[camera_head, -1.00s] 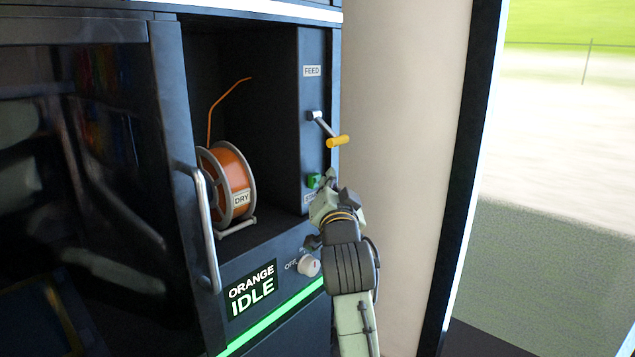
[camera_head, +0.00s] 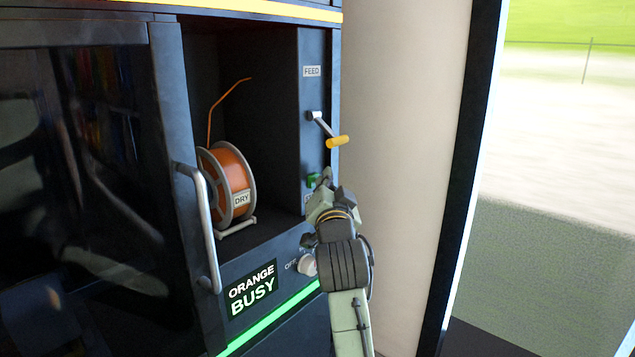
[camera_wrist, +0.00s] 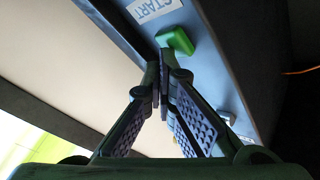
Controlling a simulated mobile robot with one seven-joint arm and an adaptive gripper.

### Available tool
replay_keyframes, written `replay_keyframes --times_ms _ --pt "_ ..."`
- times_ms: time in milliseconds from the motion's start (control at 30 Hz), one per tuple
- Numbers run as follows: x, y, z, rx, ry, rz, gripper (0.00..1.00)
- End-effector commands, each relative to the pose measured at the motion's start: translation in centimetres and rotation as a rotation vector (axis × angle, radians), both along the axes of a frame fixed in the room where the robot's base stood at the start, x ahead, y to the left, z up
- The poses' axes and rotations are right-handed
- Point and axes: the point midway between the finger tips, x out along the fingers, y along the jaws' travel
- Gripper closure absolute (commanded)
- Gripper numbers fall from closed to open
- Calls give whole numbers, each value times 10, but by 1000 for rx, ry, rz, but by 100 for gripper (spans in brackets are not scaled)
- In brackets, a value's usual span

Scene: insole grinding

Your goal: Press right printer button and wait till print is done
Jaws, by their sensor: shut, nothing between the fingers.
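The printer (camera_head: 265,260) is a dark cabinet, and its display (camera_head: 251,289) reads "ORANGE BUSY". The green start button (camera_head: 312,180) is on the narrow panel right of the spool bay. In the wrist view the green button (camera_wrist: 176,40) sits beside a "START" label (camera_wrist: 155,9). My gripper (camera_head: 327,178) is shut and empty, with its fingertips at the button. In the wrist view the closed fingertips (camera_wrist: 159,66) are just below the button; whether they touch it I cannot tell. In the head view the gripper partly hides the label under the button.
An orange filament spool (camera_head: 231,183) marked "DRY" stands in the open bay. A crank with a yellow handle (camera_head: 337,141) is above the button, under the "FEED" label (camera_head: 311,71). A white knob (camera_head: 307,264) is below. A door handle (camera_head: 204,225) is at the left.

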Motion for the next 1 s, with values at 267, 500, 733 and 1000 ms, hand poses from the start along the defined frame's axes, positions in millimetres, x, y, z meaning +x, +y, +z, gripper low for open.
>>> replay_keyframes --times_ms 267,500,733,1000 --pt "-3 -4 0 0 1 2 100" --pt "-11 -13 -1 0 2 2 100" --pt "-11 -14 -1 0 1 2 100" --pt "-20 -27 0 1 1 -1 100"
